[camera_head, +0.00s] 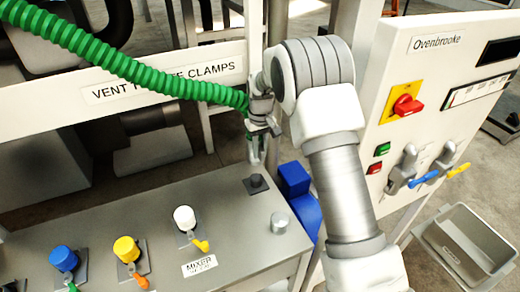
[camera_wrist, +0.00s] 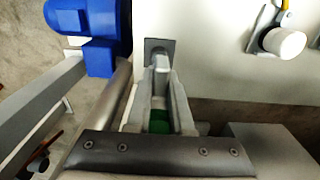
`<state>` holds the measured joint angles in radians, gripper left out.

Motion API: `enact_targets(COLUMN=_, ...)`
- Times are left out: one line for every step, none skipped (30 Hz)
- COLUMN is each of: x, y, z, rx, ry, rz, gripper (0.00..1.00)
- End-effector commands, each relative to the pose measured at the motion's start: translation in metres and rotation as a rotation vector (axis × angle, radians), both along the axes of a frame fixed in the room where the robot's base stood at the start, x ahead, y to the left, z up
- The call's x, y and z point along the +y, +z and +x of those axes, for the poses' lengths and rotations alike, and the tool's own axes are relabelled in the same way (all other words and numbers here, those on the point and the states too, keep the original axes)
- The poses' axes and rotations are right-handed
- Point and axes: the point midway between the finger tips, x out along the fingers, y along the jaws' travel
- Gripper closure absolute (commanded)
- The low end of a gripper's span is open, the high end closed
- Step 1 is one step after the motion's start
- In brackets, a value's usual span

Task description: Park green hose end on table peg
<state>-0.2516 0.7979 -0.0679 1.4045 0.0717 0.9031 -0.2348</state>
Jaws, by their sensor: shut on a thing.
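The ribbed green hose (camera_head: 130,68) runs from the upper left to my gripper (camera_head: 257,150) in the head view. My gripper is shut on the hose end, of which a green patch (camera_wrist: 160,121) shows low between the fingers in the wrist view. The fingers mostly hide the end fitting. The table peg (camera_head: 257,181) stands on a dark square plate near the table's back right corner. In the head view my gripper is just above and behind it. In the wrist view the plate (camera_wrist: 158,45) lies just beyond my fingertips (camera_wrist: 161,75); the exact gap is unclear.
The grey table (camera_head: 130,220) carries blue, yellow and white capped ports (camera_head: 184,217) with small levers. A blue motor-like body (camera_head: 300,190) sits beyond the table's right edge. A control panel (camera_head: 425,100) stands right.

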Motion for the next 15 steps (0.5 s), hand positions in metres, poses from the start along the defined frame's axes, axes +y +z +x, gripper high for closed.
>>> enact_targets(x=0.000, y=-0.005, z=0.000, rx=-0.002, ry=0.000, rz=0.001, gripper=1.00)
enact_targets(x=0.000, y=-0.007, z=0.000, rx=-0.001, ry=0.000, rz=0.000, gripper=1.00)
enact_targets(x=0.000, y=-0.011, z=0.000, rx=-0.001, ry=0.000, rz=0.000, gripper=1.00)
enact_targets(x=0.000, y=-0.014, z=0.000, rx=-0.001, ry=0.000, rz=0.000, gripper=1.00)
enact_targets(x=0.000, y=-0.017, z=0.000, rx=0.000, ry=0.000, rz=0.000, gripper=1.00)
enact_targets(x=0.000, y=-0.021, z=0.000, rx=0.000, ry=0.000, rz=0.000, gripper=1.00)
enact_targets(x=0.000, y=-0.025, z=0.000, rx=0.000, ry=0.000, rz=0.000, gripper=1.00)
enact_targets(x=0.000, y=-0.028, z=0.000, rx=0.000, ry=0.000, rz=0.000, gripper=1.00)
enact_targets(x=0.000, y=-0.033, z=0.000, rx=-0.001, ry=0.000, rz=0.000, gripper=1.00)
enact_targets(x=0.000, y=-0.036, z=0.000, rx=-0.001, ry=0.000, rz=-0.001, gripper=1.00)
enact_targets(x=0.000, y=-0.040, z=0.000, rx=-0.001, ry=0.000, rz=-0.001, gripper=1.00)
enact_targets(x=0.000, y=-0.044, z=0.000, rx=-0.001, ry=0.000, rz=-0.001, gripper=1.00)
enact_targets(x=0.000, y=-0.048, z=0.000, rx=-0.001, ry=0.000, rz=-0.001, gripper=1.00)
enact_targets(x=0.000, y=-0.051, z=0.000, rx=-0.001, ry=0.000, rz=-0.001, gripper=1.00)
enact_targets(x=0.000, y=-0.055, z=0.000, rx=-0.001, ry=0.000, rz=-0.001, gripper=1.00)
